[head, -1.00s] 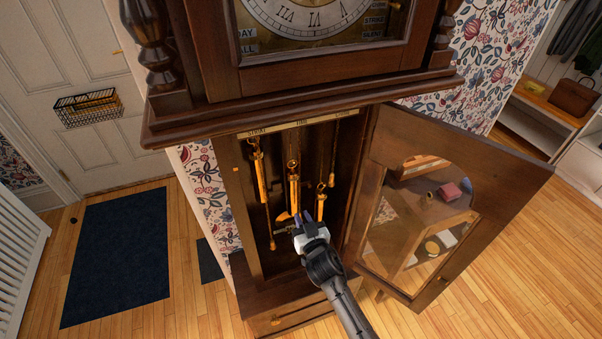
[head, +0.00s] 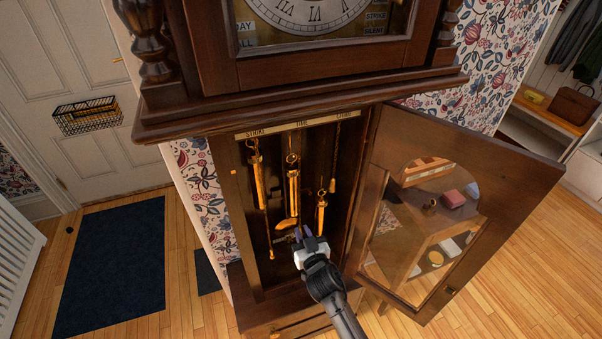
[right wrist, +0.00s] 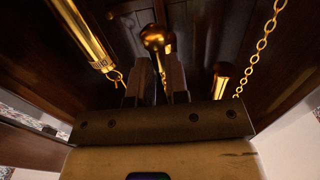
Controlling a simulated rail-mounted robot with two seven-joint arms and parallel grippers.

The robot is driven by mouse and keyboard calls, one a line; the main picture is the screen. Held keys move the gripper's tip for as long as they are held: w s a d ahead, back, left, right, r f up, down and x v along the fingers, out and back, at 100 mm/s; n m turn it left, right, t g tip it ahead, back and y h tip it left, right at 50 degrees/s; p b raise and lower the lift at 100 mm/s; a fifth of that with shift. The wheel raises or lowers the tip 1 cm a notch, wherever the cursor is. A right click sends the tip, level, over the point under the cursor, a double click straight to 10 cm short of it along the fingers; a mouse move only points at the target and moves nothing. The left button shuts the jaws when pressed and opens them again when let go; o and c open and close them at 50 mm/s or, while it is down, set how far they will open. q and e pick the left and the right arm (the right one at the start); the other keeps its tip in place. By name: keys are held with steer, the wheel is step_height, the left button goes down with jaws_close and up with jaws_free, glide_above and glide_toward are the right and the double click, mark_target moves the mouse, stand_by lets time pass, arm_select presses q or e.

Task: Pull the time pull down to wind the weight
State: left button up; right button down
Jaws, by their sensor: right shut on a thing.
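My right gripper (head: 304,236) is low inside the open clock case. It is shut on the time pull, a brass knob-shaped piece that shows between the fingers in the right wrist view (right wrist: 157,42). In the head view the gripper mostly hides this pull. The middle brass weight (head: 293,190) hangs just above and left of the gripper, under the middle label of the label strip (head: 300,124). A left weight (head: 259,178) hangs at a similar height and a right weight (head: 321,212) hangs lower. My left gripper is not in view.
The glazed clock door (head: 470,205) stands open to the right of my arm. Another pull (head: 333,185) hangs at the right and one (head: 271,254) at the left. A curved brass piece (head: 287,223) is just left of the gripper. The case walls are close around it.

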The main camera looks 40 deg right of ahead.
steer(key=shift+f, duration=0.35)
step_height(320, 180, down, 8)
steer(key=b, duration=0.7)
steer(key=c, duration=1)
jaws_free()
steer(key=shift+r, duration=0.35)
